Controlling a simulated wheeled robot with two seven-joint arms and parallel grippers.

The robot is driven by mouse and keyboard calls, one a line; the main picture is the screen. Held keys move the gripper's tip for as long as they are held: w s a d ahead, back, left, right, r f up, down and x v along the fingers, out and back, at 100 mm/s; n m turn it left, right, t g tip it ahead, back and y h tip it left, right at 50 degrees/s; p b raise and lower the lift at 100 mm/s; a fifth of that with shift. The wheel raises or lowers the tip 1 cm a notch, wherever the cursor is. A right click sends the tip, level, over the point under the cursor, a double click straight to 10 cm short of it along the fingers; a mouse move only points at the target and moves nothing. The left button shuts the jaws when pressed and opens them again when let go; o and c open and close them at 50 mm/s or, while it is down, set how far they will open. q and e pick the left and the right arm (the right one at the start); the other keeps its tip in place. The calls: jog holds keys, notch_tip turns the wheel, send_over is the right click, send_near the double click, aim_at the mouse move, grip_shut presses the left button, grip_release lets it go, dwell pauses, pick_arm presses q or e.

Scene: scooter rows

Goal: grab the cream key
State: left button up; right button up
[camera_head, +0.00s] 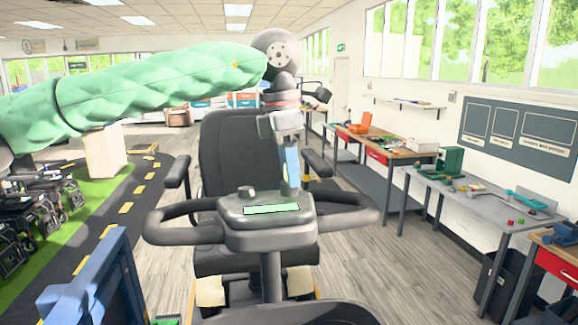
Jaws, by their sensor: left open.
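A mobility scooter faces me, with a dark tiller console (268,222) between two loop handlebars. The console carries a green-lit display (271,209) and a small dark knob (246,191). I cannot make out a cream key; it may be hidden by the gripper or too small to see. My left arm, in a green padded sleeve, reaches in from the left. My left gripper (291,186) points down just above the right rear part of the console, open. I cannot tell whether its tips touch anything.
The scooter's black seat (230,150) stands behind the console, with armrests on both sides. Workbenches with tools, such as the grey table (475,196), line the right wall. Folded wheelchairs (35,215) stand at the left. The wood floor is open between scooter and benches.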

pick_arm(q)
jog(key=c, duration=1)
jog(key=shift+c, duration=0.2)
